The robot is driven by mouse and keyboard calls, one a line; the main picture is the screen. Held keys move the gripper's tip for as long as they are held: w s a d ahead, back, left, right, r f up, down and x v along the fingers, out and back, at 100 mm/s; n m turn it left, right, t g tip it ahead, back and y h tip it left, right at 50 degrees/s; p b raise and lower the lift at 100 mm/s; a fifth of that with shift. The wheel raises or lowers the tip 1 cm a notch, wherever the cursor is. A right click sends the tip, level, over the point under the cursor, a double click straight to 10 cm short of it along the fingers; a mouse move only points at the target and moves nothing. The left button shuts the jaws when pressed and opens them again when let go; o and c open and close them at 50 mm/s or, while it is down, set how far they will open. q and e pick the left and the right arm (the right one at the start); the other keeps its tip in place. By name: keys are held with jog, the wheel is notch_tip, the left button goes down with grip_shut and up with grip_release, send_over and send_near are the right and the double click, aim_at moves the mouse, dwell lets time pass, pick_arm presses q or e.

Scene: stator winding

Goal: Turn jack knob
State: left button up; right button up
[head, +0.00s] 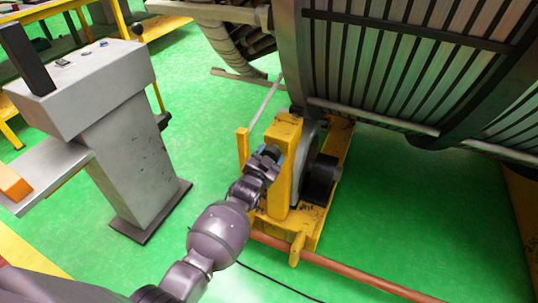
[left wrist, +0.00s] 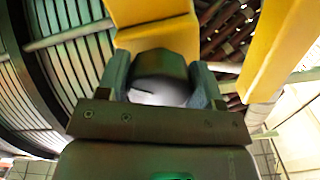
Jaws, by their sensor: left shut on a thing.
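The jack (head: 281,160) is a yellow block on a yellow base with dark rollers, standing on the green floor under the big stator. My left gripper (head: 268,156) reaches the near left side of the yellow block. In the left wrist view my left gripper (left wrist: 163,85) has its two fingers on either side of a dark round knob (left wrist: 160,64) and is shut on it. The knob sticks out from the yellow jack body (left wrist: 160,35). In the head view the knob is mostly hidden by the gripper. My right gripper is not in view.
The large slatted stator (head: 400,70) hangs over the jack at the upper right. A grey console (head: 125,140) stands at the left. A reddish pipe (head: 340,268) and a thin black cable (head: 275,281) lie on the floor. Green floor is clear between console and jack.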

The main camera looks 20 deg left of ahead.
pick_arm(q)
jog(key=n+p, duration=0.1)
jog(key=n, duration=0.5)
jog(key=shift+d+n, duration=0.15)
jog(key=shift+n, duration=0.15)
jog(key=n, duration=0.6)
jog(key=shift+d, duration=0.1)
jog(key=n, duration=0.4)
jog(key=shift+s, duration=0.1)
jog(key=n+b, duration=0.1)
jog(key=n, duration=0.2)
jog(key=shift+n, duration=0.3)
jog(key=n, duration=0.5)
jog(key=shift+d+r+b, duration=0.1)
jog(key=shift+r+b, duration=0.1)
jog(key=shift+b, duration=0.2)
jog(key=o, duration=0.9)
jog(key=shift+r, duration=0.1)
jog(key=shift+o, duration=0.2)
